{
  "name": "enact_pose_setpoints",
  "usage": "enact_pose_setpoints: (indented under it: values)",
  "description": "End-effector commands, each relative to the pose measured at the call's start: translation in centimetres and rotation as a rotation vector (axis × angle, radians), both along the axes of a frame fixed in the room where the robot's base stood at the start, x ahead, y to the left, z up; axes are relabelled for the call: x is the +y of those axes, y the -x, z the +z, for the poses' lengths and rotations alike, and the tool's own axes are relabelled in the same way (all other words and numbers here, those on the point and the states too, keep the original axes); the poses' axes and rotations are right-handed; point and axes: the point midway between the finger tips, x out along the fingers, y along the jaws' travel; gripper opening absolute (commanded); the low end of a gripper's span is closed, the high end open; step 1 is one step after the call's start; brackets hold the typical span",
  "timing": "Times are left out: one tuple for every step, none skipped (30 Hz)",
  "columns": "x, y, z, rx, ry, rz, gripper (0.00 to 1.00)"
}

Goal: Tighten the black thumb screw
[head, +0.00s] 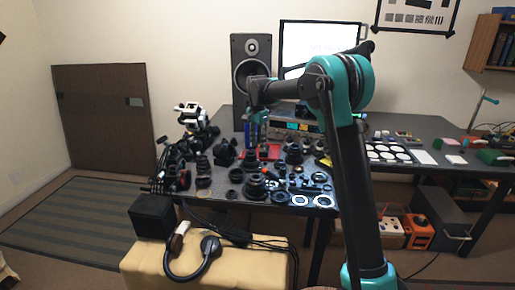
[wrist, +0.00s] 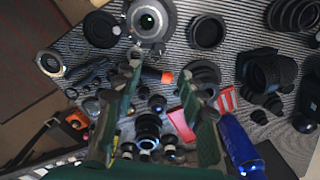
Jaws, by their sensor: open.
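My gripper (wrist: 160,90) is open, its two green-grey fingers apart, with nothing held between the tips. It points down over the crowded lens parts; in the head view it hangs above the middle of the table. Several small black knobs and cylinders show between and below the fingers, including a dark ringed cylinder (wrist: 148,127). A black tool with an orange end (wrist: 165,77) lies just beyond the fingertips. I cannot tell which small black part is the thumb screw; the fingers may hide some of them.
A lens barrel with a bright centre (wrist: 148,20) and a black ring (wrist: 206,32) lie beyond the fingers. A red-and-white item (wrist: 182,124) and a blue cylinder (wrist: 238,142) are close to the right finger. A speaker (head: 251,65) stands behind the table. Little tabletop is free here.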

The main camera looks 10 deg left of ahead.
Motion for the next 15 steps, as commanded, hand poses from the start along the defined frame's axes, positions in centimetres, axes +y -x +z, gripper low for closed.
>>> enact_pose_setpoints:
  values:
    - [0.0,0.0,0.0,0.0,0.0,0.0,0.41]
    - [0.0,0.0,0.0,0.0,0.0,0.0,0.41]
    - [0.0,0.0,0.0,0.0,0.0,0.0,0.41]
    - [0.0,0.0,0.0,0.0,0.0,0.0,0.41]
    - [0.0,0.0,0.0,0.0,0.0,0.0,0.41]
    - [0.0,0.0,0.0,-0.001,-0.001,0.002,0.41]
    - [0.0,0.0,0.0,-0.002,-0.001,0.007,0.41]
    - [-0.1,0.1,0.1,-0.004,-0.003,0.017,0.41]
    - [-0.1,0.2,0.2,-0.011,-0.006,0.038,0.41]
    - [-0.2,0.3,0.3,-0.017,-0.01,0.064,0.41]
    - [-0.3,0.5,0.4,-0.025,-0.015,0.097,0.41]
    - [-0.4,0.7,0.6,-0.042,-0.023,0.152,0.41]
    - [-0.6,0.9,0.8,-0.056,-0.029,0.202,0.41]
    - [-0.7,1.2,1.0,-0.074,-0.035,0.258,0.41]
    - [-0.9,1.5,1.3,-0.1,-0.042,0.34,0.41]
